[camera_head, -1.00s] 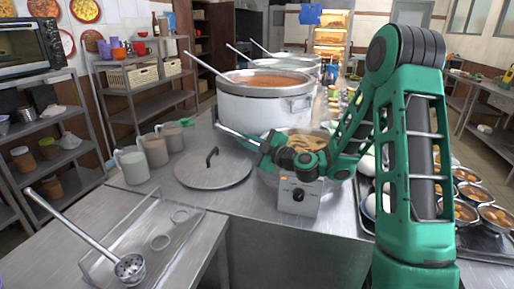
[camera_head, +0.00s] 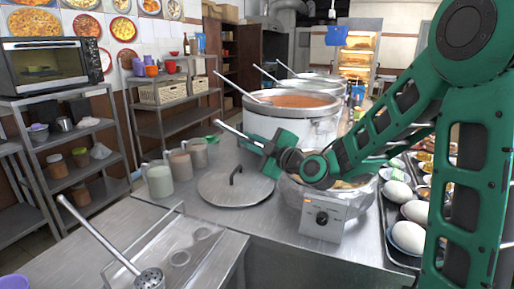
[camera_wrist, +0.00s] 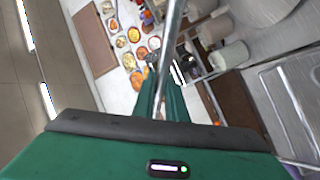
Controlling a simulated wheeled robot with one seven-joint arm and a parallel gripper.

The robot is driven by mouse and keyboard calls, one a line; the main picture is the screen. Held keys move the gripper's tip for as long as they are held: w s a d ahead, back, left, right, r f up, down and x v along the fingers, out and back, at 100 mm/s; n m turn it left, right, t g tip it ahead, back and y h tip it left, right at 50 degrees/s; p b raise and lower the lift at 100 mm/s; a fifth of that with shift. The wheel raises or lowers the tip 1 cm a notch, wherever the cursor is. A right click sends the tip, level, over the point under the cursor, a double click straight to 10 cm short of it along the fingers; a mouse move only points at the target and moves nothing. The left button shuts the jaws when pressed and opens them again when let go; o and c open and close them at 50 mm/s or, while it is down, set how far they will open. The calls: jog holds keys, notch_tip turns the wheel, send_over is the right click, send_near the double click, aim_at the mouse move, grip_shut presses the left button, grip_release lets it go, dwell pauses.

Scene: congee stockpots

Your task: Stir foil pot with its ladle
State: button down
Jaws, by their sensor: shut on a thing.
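The foil pot (camera_head: 362,198) sits on a boxy metal burner unit (camera_head: 322,220) with a dark knob, at the counter's front edge in the head view. Its contents are pale brown, mostly hidden behind my arm. My gripper (camera_head: 263,145) is above and left of the pot, shut on the metal handle of a ladle (camera_head: 230,131). The handle's free end points up and left. The ladle's bowl is hidden, so I cannot tell how deep it sits. In the wrist view my gripper (camera_wrist: 160,98) has the handle (camera_wrist: 171,35) between its green fingers.
A flat lid (camera_head: 236,188) lies left of the pot. Several mugs (camera_head: 160,181) stand farther left. A large stockpot (camera_head: 290,122) with a ladle stands behind. A tray with eggs (camera_head: 407,237) is at right. A strainer ladle (camera_head: 150,279) lies at front left.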

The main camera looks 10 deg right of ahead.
jog(key=shift+s+a+r, duration=0.35)
jog(key=shift+a+r, duration=0.15)
jog(key=shift+a, duration=0.15)
jog(key=shift+w+d+r, duration=0.1)
jog(key=shift+d+r, duration=0.05)
jog(key=w+d+r+m+t+h, duration=0.1)
jog(key=w+d+r+m+h, duration=0.1)
jog(key=w+d, duration=0.35)
jog(key=w+d+r+m+h, duration=0.2)
jog(key=d, duration=0.7)
jog(key=w+d+r+m+t+h, duration=0.1)
jog(key=w+d+r+m, duration=0.1)
jog(key=w+d, duration=0.35)
notch_tip(320, 180, down, 15)
jog(key=s+d, duration=0.1)
jog(key=shift+s+d+f, duration=0.15)
jog(key=shift+s+d, duration=0.2)
